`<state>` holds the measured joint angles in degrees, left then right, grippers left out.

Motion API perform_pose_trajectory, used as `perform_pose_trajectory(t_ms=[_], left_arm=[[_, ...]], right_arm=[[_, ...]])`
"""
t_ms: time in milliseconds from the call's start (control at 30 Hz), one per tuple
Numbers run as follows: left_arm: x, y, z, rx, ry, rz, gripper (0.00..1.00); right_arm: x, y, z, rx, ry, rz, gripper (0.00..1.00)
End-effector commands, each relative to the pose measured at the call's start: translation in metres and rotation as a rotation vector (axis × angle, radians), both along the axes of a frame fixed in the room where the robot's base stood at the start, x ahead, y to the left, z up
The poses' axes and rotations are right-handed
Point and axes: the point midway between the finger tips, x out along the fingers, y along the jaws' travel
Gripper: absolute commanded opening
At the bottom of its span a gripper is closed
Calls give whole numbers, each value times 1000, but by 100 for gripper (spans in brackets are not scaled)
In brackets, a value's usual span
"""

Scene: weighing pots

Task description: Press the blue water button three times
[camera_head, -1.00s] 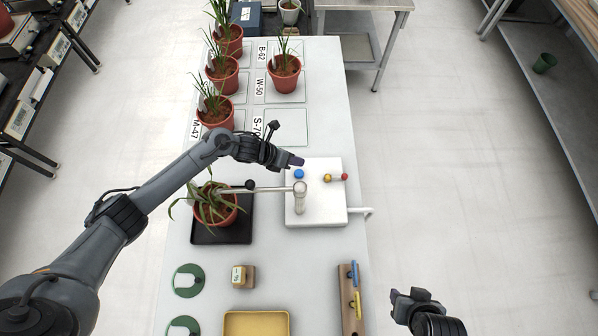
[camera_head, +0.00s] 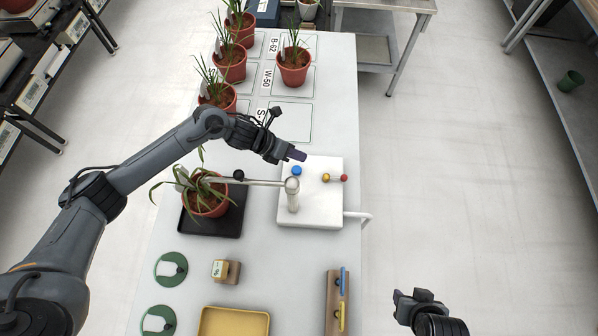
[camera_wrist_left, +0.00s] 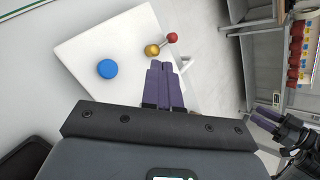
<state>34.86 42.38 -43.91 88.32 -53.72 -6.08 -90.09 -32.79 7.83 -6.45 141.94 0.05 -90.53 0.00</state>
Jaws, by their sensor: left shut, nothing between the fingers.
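The blue water button (camera_head: 297,170) is a round cap on top of a white square unit (camera_head: 325,210). It also shows in the left wrist view (camera_wrist_left: 107,68), clear of the fingers. My left gripper (camera_head: 298,154) has its purple fingers shut and empty. In the head view its tips appear just beyond the button, and in the left wrist view the fingers (camera_wrist_left: 161,70) point to one side of it. I see no contact, but their height above it is hard to judge. My right gripper (camera_head: 404,297) is off the table's right side; its jaw opening is unclear.
A yellow knob (camera_head: 326,178) and a red knob (camera_head: 343,178) sit right of the button. A metal spout (camera_head: 262,183) reaches left from the unit over a potted plant (camera_head: 205,201) on a black tray (camera_head: 222,228). More red pots stand at the back.

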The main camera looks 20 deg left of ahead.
Motion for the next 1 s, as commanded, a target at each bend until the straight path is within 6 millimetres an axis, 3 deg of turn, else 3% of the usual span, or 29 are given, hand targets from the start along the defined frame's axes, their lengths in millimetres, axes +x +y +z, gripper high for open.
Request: perform_pose_trajectory(t_ms=[100,633,1000], left_arm=[[9,10,0,20,-25,3,0],[12,11,2,20,-33,4,0],[12,10,-26,20,-32,5,0]], right_arm=[[0,3,-11,6,0,2,43],[-4,8,-13,23,8,-4,43],[-4,6,-30,18,7,-1,43]])
